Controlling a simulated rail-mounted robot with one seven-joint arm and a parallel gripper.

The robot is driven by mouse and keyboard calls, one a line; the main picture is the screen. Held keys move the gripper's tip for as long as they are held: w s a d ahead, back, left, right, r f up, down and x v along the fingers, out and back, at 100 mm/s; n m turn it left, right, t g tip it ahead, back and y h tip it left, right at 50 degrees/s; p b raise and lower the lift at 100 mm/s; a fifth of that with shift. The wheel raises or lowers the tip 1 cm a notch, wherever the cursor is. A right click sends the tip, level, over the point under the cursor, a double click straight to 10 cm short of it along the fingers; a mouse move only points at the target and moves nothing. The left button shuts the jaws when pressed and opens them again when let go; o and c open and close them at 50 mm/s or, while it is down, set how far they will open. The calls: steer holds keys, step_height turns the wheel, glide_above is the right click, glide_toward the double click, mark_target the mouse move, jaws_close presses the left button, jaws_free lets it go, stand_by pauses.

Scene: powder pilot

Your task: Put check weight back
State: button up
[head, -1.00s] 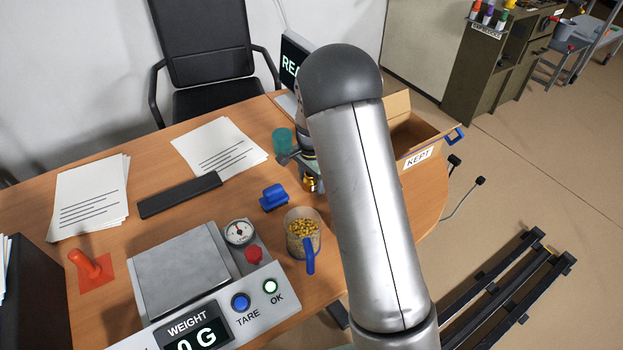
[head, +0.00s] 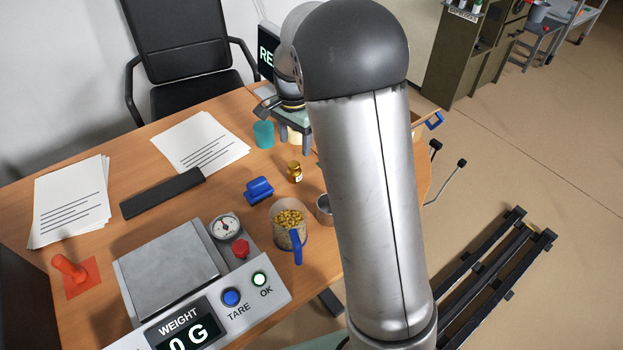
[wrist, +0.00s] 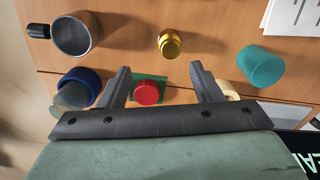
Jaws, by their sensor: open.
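The check weight, a small gold cylinder with a knob (head: 294,172), stands upright on the wooden table behind the jug. In the wrist view it (wrist: 170,43) shows ahead of my fingertips, with nothing touching it. My gripper (head: 295,143) is behind the weight, pointing down. In the wrist view my gripper (wrist: 160,69) has its two fingers wide apart and holds nothing. The scale (head: 170,268) at the front left has an empty pan and its display reads 0 G.
A jug of yellow pieces (head: 289,228), a metal mug (head: 325,209) and a blue block-like object (head: 259,190) stand near the weight. A teal cup (wrist: 262,66), a red knob on a green base (wrist: 148,94) and a blue cup (wrist: 82,84) lie near my fingers.

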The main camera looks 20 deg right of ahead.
steer(key=s+r+n, duration=0.1)
steer(key=s+n, duration=0.5)
steer(key=s, duration=0.8)
steer(key=s+a+r+n, duration=0.1)
steer(key=s+n, duration=0.5)
steer(key=s, duration=0.9)
steer(key=shift+s+r, duration=0.2)
steer(key=shift+r, duration=0.15)
step_height(320, 180, up, 4)
steer(key=p, duration=0.3)
steer(key=shift+a+f, duration=0.1)
steer(key=shift+a, duration=0.05)
